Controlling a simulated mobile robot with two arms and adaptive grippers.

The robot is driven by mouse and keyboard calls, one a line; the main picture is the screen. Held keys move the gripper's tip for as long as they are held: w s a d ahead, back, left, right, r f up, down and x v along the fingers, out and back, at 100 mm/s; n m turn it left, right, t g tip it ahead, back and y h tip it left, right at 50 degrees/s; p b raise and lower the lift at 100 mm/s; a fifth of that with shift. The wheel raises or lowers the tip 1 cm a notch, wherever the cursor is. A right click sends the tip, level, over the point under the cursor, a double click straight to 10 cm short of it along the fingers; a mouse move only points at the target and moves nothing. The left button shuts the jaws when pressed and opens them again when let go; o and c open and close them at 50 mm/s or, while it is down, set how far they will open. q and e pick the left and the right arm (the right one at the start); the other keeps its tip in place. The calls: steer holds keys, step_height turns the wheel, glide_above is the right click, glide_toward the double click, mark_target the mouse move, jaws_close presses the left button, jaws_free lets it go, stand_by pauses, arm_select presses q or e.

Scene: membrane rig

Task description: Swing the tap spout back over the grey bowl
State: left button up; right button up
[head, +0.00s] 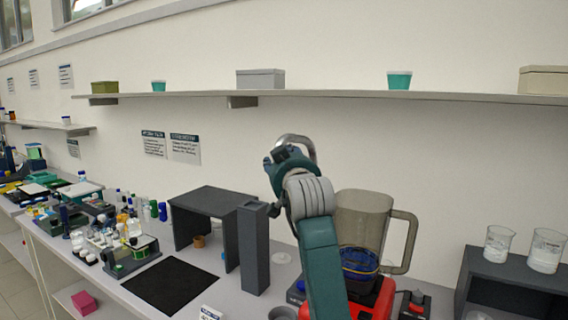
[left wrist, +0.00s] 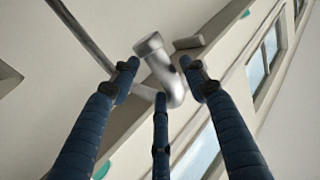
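The tap spout (head: 298,141) is a shiny curved metal pipe, its bend showing above my left gripper (head: 284,157) in the head view. In the left wrist view the spout (left wrist: 167,72) rises between the spread fingers of my left gripper (left wrist: 160,72), with its round end up. The fingers are open around or beside the pipe; I cannot tell if any touches it. My left arm hides the tap's lower part in the head view. A grey round thing (head: 283,313) at the bottom edge may be the grey bowl; it is cut off. My right gripper is not in view.
A dark grey post (head: 253,248) and a dark bench stand (head: 212,203) stand left of my arm. A clear jug (head: 362,226) on a red base is close behind it. A long shelf (head: 330,94) runs along the wall above. A black mat (head: 172,285) lies bare at left.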

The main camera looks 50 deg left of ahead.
arm_select(q)
steer(key=shift+r, duration=0.15)
steer(key=v, duration=1.2)
